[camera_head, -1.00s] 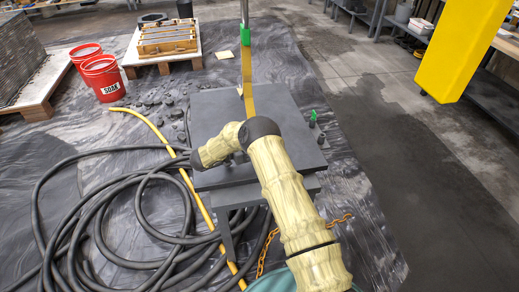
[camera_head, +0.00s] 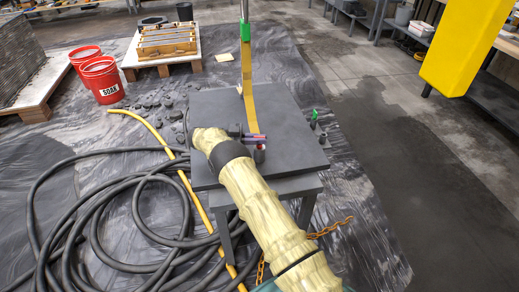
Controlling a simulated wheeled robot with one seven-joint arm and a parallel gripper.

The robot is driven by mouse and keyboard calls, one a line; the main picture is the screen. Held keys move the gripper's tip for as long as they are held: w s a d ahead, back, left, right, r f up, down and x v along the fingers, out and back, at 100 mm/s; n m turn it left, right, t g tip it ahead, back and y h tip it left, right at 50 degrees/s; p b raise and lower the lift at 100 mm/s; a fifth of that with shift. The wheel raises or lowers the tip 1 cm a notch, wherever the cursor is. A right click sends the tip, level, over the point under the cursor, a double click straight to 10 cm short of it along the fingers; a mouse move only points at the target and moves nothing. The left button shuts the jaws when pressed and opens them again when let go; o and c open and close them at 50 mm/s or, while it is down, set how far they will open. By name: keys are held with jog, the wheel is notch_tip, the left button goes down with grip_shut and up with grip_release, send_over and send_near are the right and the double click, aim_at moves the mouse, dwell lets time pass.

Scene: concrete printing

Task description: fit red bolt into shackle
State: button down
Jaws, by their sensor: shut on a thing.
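My gripper (camera_head: 252,138) is above the dark grey table (camera_head: 290,150), small in the picture and partly hidden by my own wrist. It is shut on a small red piece, which I take for the red bolt (camera_head: 260,136). Blue or purple shows beside the red. The lower end of a yellow strap (camera_head: 248,90) comes down just behind the gripper. I cannot make out the shackle, nor whether the bolt touches it.
The strap hangs by a green piece (camera_head: 245,31) from a metal pole. Black hose coils (camera_head: 110,215) and a yellow hose lie left. Red buckets (camera_head: 101,78) stand back left. A yellow post (camera_head: 459,45) is at right.

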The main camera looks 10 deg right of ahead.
jog(key=shift+d+f, duration=0.15)
jog(key=shift+f, duration=0.5)
jog(key=c, duration=1.5)
grip_release()
jog(key=shift+w+r+p, duration=0.2)
jog(key=shift+r+p, duration=0.7)
jog(key=shift+r, duration=0.15)
jog(key=shift+r+p, duration=0.6)
jog(key=shift+r, duration=0.7)
jog(key=shift+r, duration=0.1)
